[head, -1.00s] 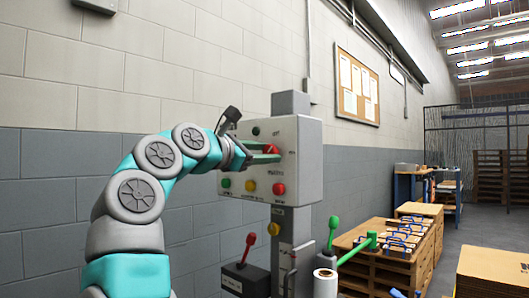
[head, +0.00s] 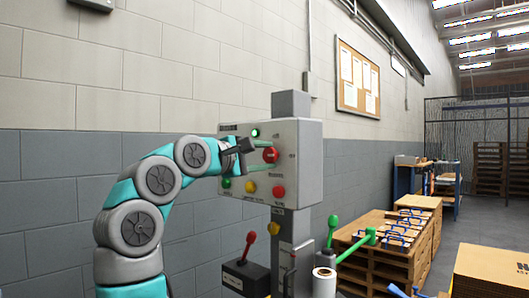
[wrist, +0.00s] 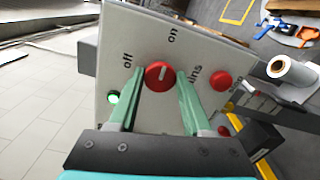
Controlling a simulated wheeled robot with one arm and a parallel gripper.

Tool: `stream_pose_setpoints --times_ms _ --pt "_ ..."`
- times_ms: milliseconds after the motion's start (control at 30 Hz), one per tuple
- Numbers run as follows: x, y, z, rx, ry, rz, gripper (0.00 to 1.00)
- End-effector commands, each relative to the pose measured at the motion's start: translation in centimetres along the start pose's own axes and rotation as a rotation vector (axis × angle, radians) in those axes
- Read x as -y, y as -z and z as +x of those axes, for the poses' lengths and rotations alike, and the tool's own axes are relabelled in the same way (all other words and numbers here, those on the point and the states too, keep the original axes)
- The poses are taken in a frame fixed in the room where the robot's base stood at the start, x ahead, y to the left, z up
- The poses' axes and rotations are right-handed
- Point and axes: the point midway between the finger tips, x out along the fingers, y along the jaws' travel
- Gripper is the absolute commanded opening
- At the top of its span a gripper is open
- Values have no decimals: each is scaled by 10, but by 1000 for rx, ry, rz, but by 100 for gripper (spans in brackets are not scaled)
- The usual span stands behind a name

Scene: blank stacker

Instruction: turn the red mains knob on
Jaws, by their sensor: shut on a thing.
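The red mains knob (wrist: 160,77) is on the face of a light grey control box (wrist: 128,30), with "off" and "on" printed around it. Its white mark points roughly toward "on" in the wrist view. My gripper (wrist: 160,80) has its green fingers on either side of the knob, shut on it. In the head view my gripper (head: 262,155) reaches the knob (head: 271,155) from the left, one finger above the other. A green lamp (head: 255,133) on the box glows; it also glows in the wrist view (wrist: 112,97).
A second red button (wrist: 221,80) is close to the right finger. Green, yellow and red buttons (head: 250,187) line the lower face of the box. A red-knobbed lever (head: 250,238) and a green lever (head: 333,222) stand below. Wooden pallets (head: 385,250) are at right.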

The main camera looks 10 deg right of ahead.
Motion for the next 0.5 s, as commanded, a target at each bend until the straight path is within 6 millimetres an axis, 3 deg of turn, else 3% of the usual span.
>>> stream_pose_setpoints --times_ms 500 --pt "1 0 0 1 2 34 0"
